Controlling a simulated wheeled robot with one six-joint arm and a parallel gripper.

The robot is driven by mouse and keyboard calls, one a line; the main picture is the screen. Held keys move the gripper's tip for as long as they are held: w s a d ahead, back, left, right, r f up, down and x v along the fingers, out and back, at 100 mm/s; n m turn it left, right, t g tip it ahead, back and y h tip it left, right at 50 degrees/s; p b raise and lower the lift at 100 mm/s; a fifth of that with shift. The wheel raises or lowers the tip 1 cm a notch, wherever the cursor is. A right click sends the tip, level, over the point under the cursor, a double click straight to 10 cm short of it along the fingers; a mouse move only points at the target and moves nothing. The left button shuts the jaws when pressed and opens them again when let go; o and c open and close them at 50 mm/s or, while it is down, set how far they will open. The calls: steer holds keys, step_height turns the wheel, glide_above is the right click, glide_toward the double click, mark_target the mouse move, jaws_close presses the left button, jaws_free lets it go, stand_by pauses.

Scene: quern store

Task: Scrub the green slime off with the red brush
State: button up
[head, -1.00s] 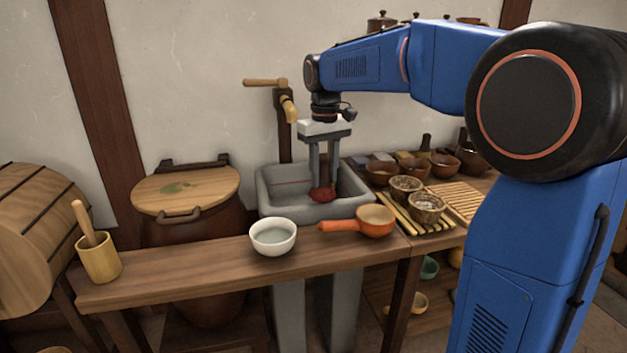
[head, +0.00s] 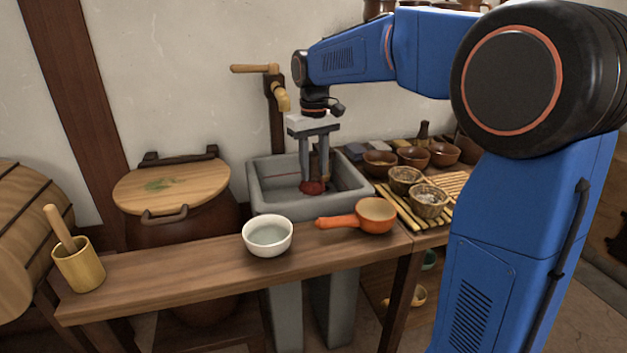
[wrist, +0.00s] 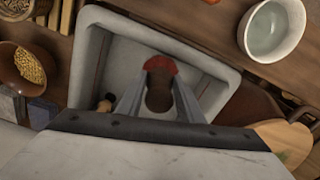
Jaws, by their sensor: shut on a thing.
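My gripper (head: 314,182) points down into the grey stone sink (head: 262,200). Its fingers are shut on the red brush (head: 312,188), which is low inside the basin. In the wrist view the brush shows a red part (wrist: 160,65) and a dark brown round part between the fingers. I cannot tell whether it touches the sink floor. A green patch (head: 160,184), which looks like the slime, lies on the round wooden lid (head: 200,186) of the large brown vat, left of the sink. I see no green inside the basin, though the gripper hides part of it.
A white bowl (head: 268,236) and an orange-handled pan (head: 374,215) stand on the bench before the sink. A wooden tap (head: 280,98) rises behind the basin. A mortar with pestle (head: 78,265) stands at the bench's left end. Brown bowls (head: 412,157) stand at right.

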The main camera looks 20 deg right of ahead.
steer(key=shift+f, duration=5.05)
steer(key=shift+f, duration=1)
